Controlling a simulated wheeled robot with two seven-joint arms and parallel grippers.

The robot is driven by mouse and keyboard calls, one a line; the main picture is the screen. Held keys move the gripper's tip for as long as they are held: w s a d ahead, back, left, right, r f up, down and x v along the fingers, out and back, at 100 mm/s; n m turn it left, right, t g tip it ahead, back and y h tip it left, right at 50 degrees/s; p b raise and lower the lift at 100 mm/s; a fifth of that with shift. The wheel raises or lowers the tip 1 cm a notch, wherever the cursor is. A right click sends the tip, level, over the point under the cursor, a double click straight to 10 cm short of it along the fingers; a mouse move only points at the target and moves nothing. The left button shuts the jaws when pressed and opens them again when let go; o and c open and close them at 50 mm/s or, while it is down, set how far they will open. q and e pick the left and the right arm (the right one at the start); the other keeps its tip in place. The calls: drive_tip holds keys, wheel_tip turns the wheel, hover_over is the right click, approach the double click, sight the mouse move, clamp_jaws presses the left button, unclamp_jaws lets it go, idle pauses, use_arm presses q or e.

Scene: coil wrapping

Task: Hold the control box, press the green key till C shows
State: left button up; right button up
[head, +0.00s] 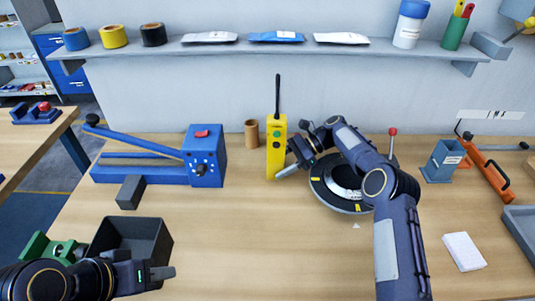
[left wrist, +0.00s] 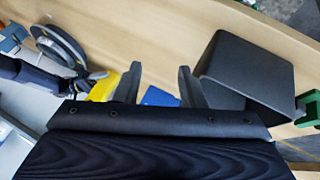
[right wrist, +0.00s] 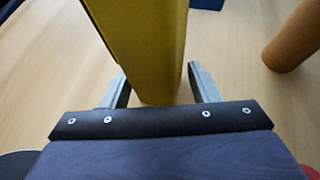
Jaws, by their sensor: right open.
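The yellow control box (head: 276,160) stands upright on the table with a black antenna on top. A green key (head: 277,134) and a dark key below it show on its front face. My right gripper (head: 285,170) is at the box's lower part. In the right wrist view the box (right wrist: 145,45) lies between the spread fingers of the right gripper (right wrist: 160,85), with gaps visible on both sides. My left gripper (head: 168,274) is low at the left front, beside the black bin, and its fingers (left wrist: 158,85) are apart and empty. I cannot make out any letter on the box.
A black open bin (head: 162,235) is near the left gripper. A blue lever device (head: 205,160) stands left of the box, a brown cylinder (head: 251,133) just behind it. A round dark coil device (head: 325,200) is under my right arm. The front middle table is clear.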

drive_tip(key=shift+a+f, duration=0.15)
drive_tip(key=shift+a, duration=0.05)
drive_tip(key=shift+s+a, duration=0.1)
drive_tip(key=shift+s, duration=0.05)
use_arm(q)
drive_tip(key=shift+s+a, duration=0.1)
drive_tip(key=shift+a, duration=0.1)
use_arm(e)
drive_tip(key=c, duration=0.6)
use_arm(q)
clamp_jaws()
idle(1.1)
